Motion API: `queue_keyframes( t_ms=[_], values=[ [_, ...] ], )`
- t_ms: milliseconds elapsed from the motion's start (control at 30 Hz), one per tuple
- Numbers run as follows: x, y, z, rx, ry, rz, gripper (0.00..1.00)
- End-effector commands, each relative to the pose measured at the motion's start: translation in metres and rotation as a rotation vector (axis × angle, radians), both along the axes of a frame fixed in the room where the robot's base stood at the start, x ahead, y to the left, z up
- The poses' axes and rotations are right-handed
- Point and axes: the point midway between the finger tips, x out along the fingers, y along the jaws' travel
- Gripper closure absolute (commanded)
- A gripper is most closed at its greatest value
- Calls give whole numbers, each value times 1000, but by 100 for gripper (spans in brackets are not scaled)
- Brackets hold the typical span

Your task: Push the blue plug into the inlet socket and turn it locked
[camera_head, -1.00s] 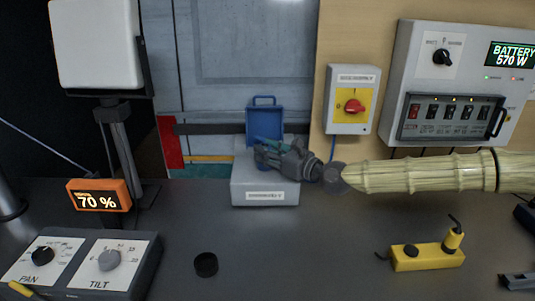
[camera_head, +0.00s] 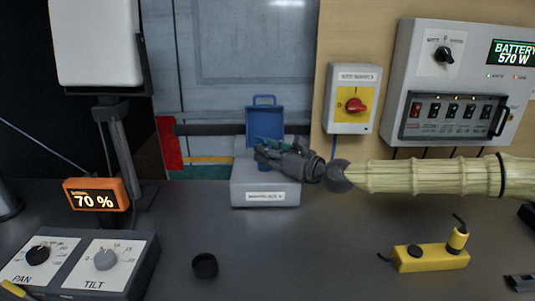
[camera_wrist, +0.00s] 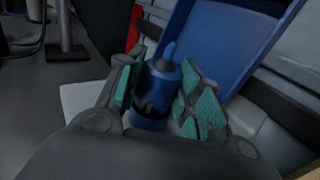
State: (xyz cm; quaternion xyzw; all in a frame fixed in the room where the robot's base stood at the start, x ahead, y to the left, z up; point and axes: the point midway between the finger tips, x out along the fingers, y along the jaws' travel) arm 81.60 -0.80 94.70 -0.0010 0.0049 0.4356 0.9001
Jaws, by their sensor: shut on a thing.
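My gripper (camera_head: 268,149) reaches in from the right over a grey inlet box (camera_head: 265,190) on the counter. In the wrist view its teal-padded fingers (camera_wrist: 163,95) are shut around the dark blue plug (camera_wrist: 160,82), which stands roughly upright between them. The blue hinged lid (camera_head: 264,122) of the inlet stands open behind the gripper; it also shows in the wrist view (camera_wrist: 222,45). A blue ring shows at the plug's lower end. The socket opening is hidden by the gripper and plug, so how deep the plug sits and its turn angle cannot be told.
A black round cap (camera_head: 205,265) lies in front of the box. A yellow device (camera_head: 430,257) sits at the right. The pan-tilt panel (camera_head: 80,262) and orange display (camera_head: 97,194) are at the left. A red rotary switch (camera_head: 353,104) is on the wall behind.

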Motion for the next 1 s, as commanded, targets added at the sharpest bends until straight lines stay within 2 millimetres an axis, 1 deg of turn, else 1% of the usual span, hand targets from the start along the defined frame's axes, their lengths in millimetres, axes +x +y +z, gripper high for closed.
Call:
queue_keyframes(
  t_ms=[1000],
  values=[
    [0, -2, -1, -2, -2, 37, 91]
  ],
)
